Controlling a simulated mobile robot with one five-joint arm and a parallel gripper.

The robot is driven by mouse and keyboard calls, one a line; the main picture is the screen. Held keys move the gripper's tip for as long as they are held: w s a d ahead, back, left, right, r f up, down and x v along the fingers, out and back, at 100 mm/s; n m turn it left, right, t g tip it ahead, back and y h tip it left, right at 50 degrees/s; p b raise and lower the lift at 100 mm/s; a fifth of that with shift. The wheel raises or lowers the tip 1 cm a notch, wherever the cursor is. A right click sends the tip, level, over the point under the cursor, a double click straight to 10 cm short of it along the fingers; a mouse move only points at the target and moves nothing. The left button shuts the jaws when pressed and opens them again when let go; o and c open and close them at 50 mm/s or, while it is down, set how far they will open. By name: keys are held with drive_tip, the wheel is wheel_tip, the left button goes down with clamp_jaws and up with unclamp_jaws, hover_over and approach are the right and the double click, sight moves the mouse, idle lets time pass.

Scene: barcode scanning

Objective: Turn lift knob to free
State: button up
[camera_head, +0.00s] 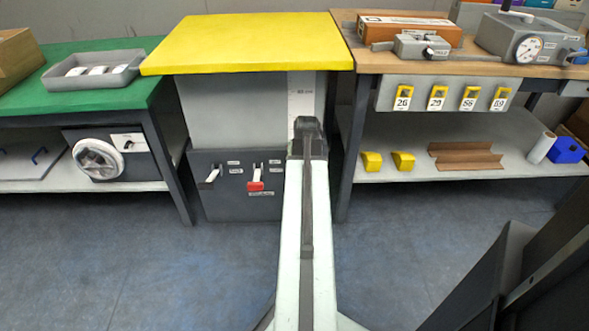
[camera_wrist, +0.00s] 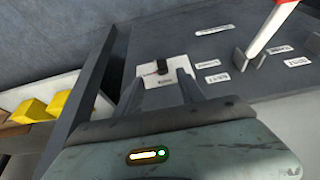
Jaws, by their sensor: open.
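The lift knob (camera_wrist: 162,66) is a small dark knob on a white labelled plate (camera_wrist: 176,78) on the dark grey lift cabinet (camera_wrist: 250,85). The label is too small to read, and I cannot tell the knob's setting. My gripper (camera_wrist: 160,84) is open, with one finger on each side of the plate and the knob between and just beyond the tips. I cannot tell whether the fingers touch it. In the head view the cabinet (camera_head: 225,205) stands under the yellow lift top (camera_head: 250,45), and my arm hides the knob and gripper.
The red lever's white shaft (camera_wrist: 271,27) rises at the wrist view's upper right. A green bench (camera_head: 60,118) is left and a wooden bench (camera_head: 385,62) right.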

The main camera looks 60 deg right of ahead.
drive_tip(key=b+x, duration=0.7)
drive_tip(key=shift+w+f, duration=0.25)
drive_tip(key=shift+f, duration=0.1)
drive_tip(key=shift+d, duration=0.15)
drive_tip(key=shift+c, duration=0.4)
clamp_jaws()
